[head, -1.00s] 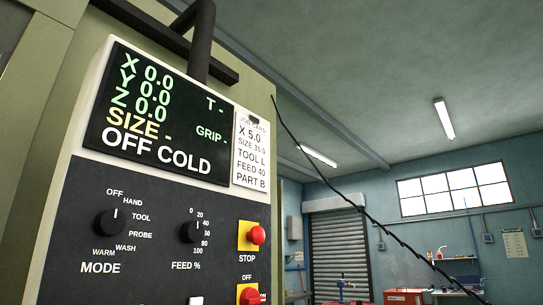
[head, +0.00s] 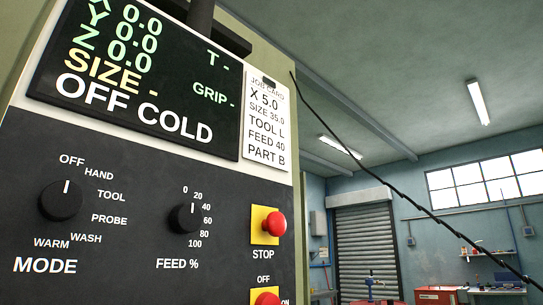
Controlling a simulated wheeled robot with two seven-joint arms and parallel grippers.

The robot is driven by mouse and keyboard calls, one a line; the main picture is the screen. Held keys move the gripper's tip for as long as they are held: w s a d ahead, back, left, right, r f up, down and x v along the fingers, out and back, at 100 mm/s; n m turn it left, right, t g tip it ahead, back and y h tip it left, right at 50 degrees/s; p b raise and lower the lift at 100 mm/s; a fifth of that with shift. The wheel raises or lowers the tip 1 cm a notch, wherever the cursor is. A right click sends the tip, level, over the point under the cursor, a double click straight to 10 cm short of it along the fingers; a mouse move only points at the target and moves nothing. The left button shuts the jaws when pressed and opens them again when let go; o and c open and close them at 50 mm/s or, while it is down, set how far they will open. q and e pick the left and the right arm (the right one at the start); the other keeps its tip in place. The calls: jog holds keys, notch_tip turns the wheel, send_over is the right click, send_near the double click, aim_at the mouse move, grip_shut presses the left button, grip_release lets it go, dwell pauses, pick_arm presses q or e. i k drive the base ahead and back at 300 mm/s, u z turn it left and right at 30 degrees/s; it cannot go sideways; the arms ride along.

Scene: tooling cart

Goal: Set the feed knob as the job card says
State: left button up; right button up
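The feed knob (head: 184,219) is a round black dial above the label FEED % on the dark control panel (head: 120,262). Its white mark points up, toward the 0 and 20 end of the scale; I cannot tell exactly which number it meets. The scale runs from 0 at the top round the right side to 100 at the bottom. The job card (head: 264,162), white, hangs right of the screen and reads X 5.0, SIZE 35.0, TOOL L, FEED 40, PART B. Neither of my grippers is in view.
The mode knob (head: 61,200) is left of the feed knob, its mark pointing up near OFF. A red stop button (head: 275,224) on yellow is to the right, with another red control (head: 267,299) below. The screen (head: 140,85) reads OFF COLD.

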aim_at(186, 219)
jog(key=u, duration=2)
jog(key=k, duration=0.8)
jog(key=z, duration=1.65)
